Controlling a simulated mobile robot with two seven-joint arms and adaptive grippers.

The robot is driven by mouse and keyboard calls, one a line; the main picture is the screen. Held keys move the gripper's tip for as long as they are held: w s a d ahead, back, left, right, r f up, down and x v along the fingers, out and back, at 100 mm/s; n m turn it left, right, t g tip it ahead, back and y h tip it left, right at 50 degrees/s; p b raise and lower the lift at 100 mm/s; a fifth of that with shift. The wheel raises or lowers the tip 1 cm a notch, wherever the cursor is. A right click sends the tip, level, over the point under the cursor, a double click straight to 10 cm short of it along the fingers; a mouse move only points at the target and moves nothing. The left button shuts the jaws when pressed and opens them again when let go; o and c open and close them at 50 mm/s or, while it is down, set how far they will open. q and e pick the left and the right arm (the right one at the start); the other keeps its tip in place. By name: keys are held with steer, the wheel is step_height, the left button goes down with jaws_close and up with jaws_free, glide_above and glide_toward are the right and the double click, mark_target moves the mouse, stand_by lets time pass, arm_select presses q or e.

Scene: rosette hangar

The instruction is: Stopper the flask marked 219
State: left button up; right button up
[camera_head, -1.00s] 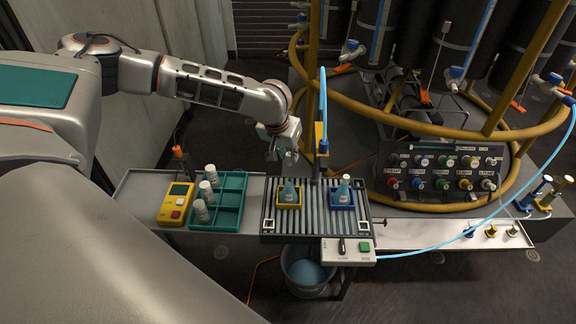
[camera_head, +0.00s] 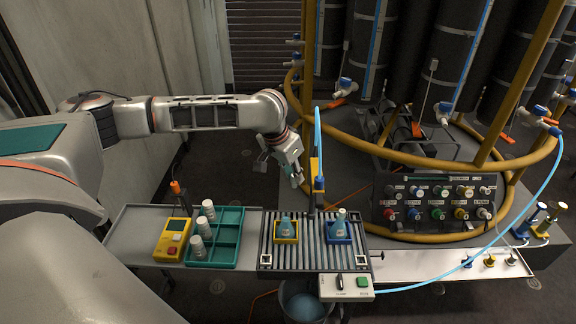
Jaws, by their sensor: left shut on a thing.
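Two small flasks with pale blue contents stand on a slatted grey rack (camera_head: 313,262). One flask (camera_head: 285,227) is in a yellow holder (camera_head: 286,240). The other flask (camera_head: 339,228) is in a blue holder (camera_head: 340,239) and has a whitish top. Their markings are too small to read. My left gripper (camera_head: 296,181) points down behind and above the rack, between the two flasks and nearer the yellow holder, apart from both. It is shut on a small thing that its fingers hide. My right gripper is out of view.
A green tray (camera_head: 226,242) with several white-capped bottles and a yellow meter (camera_head: 173,240) stand left of the rack. A yellow-and-blue post (camera_head: 316,172) rises just behind it. A control box (camera_head: 346,287) sits at its front.

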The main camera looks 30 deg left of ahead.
arm_select(q)
step_height(320, 180, down, 12)
steer(key=s+a+m+h+b, duration=0.1)
steer(key=a+m+h+b, duration=0.1)
steer(key=m+b, duration=0.3)
steer(key=shift+a, duration=0.4)
stand_by(0.4)
steer(key=shift+s+f+p, duration=0.1)
steer(key=shift+f+p, duration=0.25)
steer(key=shift+f+g, duration=0.1)
steer(key=shift+g, duration=0.2)
stand_by(0.4)
steer(key=shift+f, duration=0.9)
